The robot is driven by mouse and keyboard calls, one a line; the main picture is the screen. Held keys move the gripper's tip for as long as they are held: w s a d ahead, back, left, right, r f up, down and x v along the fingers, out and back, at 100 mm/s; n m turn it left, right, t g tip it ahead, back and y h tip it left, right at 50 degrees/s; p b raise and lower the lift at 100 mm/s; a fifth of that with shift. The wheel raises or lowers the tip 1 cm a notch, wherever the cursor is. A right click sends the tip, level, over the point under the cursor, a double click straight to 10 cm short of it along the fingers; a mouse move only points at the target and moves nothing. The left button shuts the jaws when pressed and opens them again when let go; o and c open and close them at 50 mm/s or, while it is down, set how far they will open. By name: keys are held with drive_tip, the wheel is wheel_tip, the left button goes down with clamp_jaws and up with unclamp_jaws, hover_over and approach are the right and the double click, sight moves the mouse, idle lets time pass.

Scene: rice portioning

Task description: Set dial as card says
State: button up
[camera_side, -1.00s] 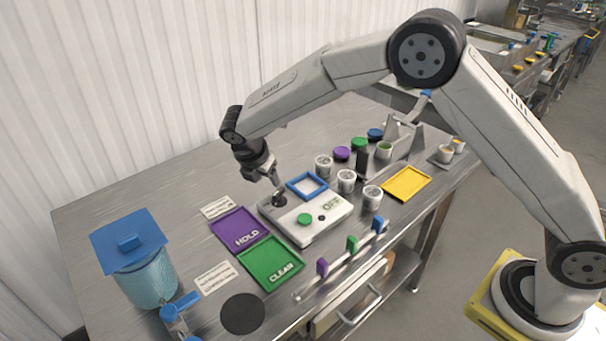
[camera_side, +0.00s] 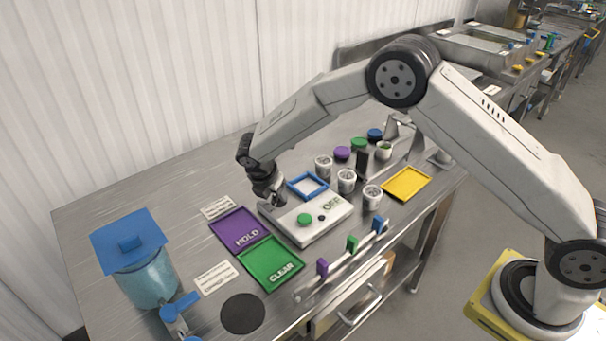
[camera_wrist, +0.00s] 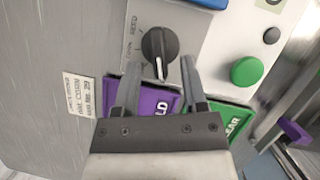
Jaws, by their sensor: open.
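The black dial (camera_wrist: 160,47) sits on a light panel of the white machine (camera_side: 318,220). In the wrist view its white pointer line faces down toward my gripper. Small lettering beside the dial is only partly readable. My gripper (camera_wrist: 158,72) is open, with one finger on each side of the dial's near part; I cannot tell whether they touch it. In the side view my gripper (camera_side: 272,200) is low over the machine's left end and hides the dial. A white printed card (camera_wrist: 82,94) lies left of the dial; its print is too small to read surely.
A green button (camera_wrist: 247,71) and a small black knob (camera_wrist: 271,36) are on the machine. The purple HOLD tray (camera_side: 240,232) and green CLEAR tray (camera_side: 270,262) lie in front. A blue frame (camera_side: 308,186) and white cups (camera_side: 346,180) stand close behind.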

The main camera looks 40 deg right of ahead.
clamp_jaws()
drive_tip(key=shift+w+m, duration=0.1)
drive_tip(key=shift+m, duration=0.2)
drive_tip(key=m+g, duration=0.1)
drive_tip(key=m, duration=0.3)
drive_tip(key=shift+w+g, duration=0.3)
drive_tip(key=shift+g, duration=0.1)
drive_tip(key=m, duration=0.1)
drive_tip(key=m+g, duration=0.1)
drive_tip(key=m, duration=0.2)
drive_tip(key=shift+w+f+m+g, duration=0.1)
drive_tip(key=shift+w+m+g, duration=0.2)
drive_tip(key=m, duration=0.1)
drive_tip(key=m+g+y, duration=0.1)
drive_tip(key=m, duration=0.2)
drive_tip(key=shift+w+d+g+y, duration=0.25)
drive_tip(key=shift+w+g+y, duration=0.05)
drive_tip(key=shift+w+d+m+g+y, duration=0.1)
drive_tip(key=shift+m+g+y, duration=0.1)
drive_tip(key=shift+m, duration=0.6)
drive_tip(key=shift+d+m+g+y, duration=0.1)
drive_tip(key=shift+m+y, duration=0.1)
drive_tip(key=shift+m, duration=0.6)
drive_tip(key=shift+w+d+m+g+y, duration=0.1)
drive_tip(key=shift+m+y, duration=0.1)
drive_tip(key=shift+m, duration=0.6)
